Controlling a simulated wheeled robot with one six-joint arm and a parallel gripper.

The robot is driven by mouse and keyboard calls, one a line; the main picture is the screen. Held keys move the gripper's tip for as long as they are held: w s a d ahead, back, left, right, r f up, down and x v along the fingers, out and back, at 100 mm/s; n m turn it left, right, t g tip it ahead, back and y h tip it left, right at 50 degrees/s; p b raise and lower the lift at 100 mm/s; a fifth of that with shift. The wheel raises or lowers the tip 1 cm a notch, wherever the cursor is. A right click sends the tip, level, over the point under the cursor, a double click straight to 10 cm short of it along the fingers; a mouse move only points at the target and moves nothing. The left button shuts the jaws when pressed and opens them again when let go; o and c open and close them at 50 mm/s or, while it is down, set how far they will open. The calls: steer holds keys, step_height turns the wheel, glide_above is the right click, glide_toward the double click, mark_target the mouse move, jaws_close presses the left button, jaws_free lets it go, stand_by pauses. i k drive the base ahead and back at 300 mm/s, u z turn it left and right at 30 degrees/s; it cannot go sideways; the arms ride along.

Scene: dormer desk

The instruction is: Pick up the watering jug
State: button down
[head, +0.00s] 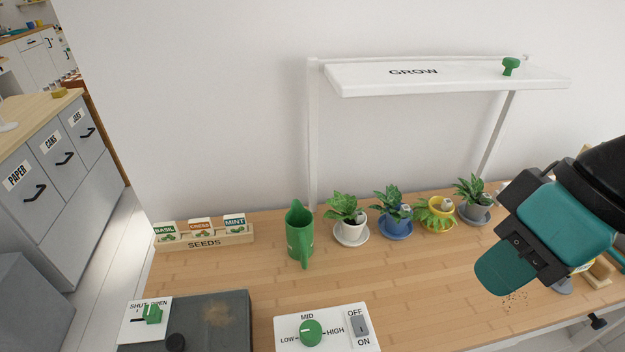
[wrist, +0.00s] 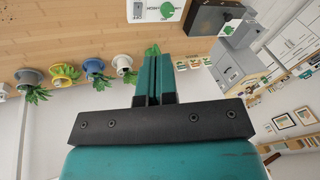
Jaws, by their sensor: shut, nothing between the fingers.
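The green watering jug (head: 299,236) stands upright on the wooden desk in the head view, left of the potted plants and right of the seed rack. Its handle faces the front. In the wrist view only a bit of green that looks like the jug (wrist: 153,50) shows just beyond the fingertips; the fingers hide the rest. My gripper (head: 492,285) is over the right part of the desk in the head view, well to the right of the jug and apart from it. Its fingers (wrist: 154,62) are together and hold nothing.
Several potted plants (head: 391,212) stand in a row right of the jug. A seed rack (head: 205,241) is to its left. A white GROW shelf (head: 450,77) overhangs the plants.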

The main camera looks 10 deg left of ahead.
mark_target(300, 237)
steer(key=z, duration=2.35)
steer(key=i, duration=1.3)
steer(key=u, duration=3.55)
